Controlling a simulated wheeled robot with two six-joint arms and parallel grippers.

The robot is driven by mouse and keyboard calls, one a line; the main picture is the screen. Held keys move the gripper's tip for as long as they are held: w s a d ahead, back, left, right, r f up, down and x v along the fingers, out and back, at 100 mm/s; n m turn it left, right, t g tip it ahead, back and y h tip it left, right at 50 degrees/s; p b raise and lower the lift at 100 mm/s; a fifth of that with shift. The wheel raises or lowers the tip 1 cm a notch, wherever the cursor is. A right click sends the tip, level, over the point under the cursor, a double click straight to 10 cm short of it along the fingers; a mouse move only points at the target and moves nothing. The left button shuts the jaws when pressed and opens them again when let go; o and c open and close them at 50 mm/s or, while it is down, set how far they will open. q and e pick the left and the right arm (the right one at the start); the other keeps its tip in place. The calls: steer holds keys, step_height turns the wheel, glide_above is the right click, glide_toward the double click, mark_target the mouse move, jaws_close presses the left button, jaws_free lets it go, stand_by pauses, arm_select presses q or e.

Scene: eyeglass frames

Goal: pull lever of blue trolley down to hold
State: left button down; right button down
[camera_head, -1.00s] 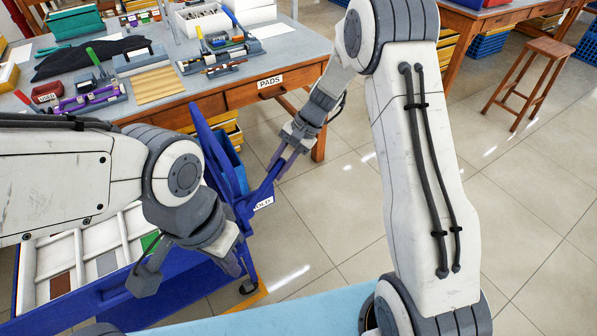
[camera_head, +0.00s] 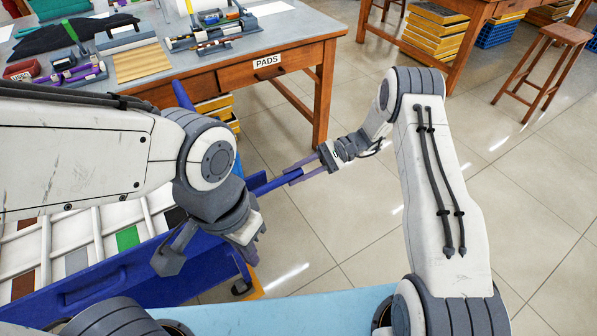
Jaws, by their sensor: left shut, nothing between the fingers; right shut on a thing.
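The blue trolley (camera_head: 110,281) stands at the lower left. Its blue lever (camera_head: 272,185) sticks out to the right, nearly level, rising slightly toward its free end. My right gripper (camera_head: 303,174) is shut on the lever near that end. My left gripper (camera_head: 251,255) is shut and empty, low beside the trolley's right end, below the lever. My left arm hides the lever's base and much of the trolley's upright end. The HOLD label is not visible now.
A workbench (camera_head: 300,47) with a PADS drawer and tools stands behind. A light blue surface (camera_head: 285,315) runs along the bottom edge. A stool (camera_head: 545,65) is far right. The tiled floor right of the lever is open.

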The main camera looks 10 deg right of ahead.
steer(key=shift+d+f, duration=0.1)
steer(key=shift+f, duration=0.35)
steer(key=shift+f+g+y+b, duration=0.1)
steer(key=shift+g+y+b, duration=0.2)
steer(key=shift+b, duration=0.05)
steer(key=shift+a, duration=0.25)
steer(key=c, duration=0.7)
jaws_free()
steer(key=shift+a+f, duration=0.1)
steer(key=v, duration=1)
steer(key=shift+w+d, duration=0.1)
steer(key=shift+d, duration=0.25)
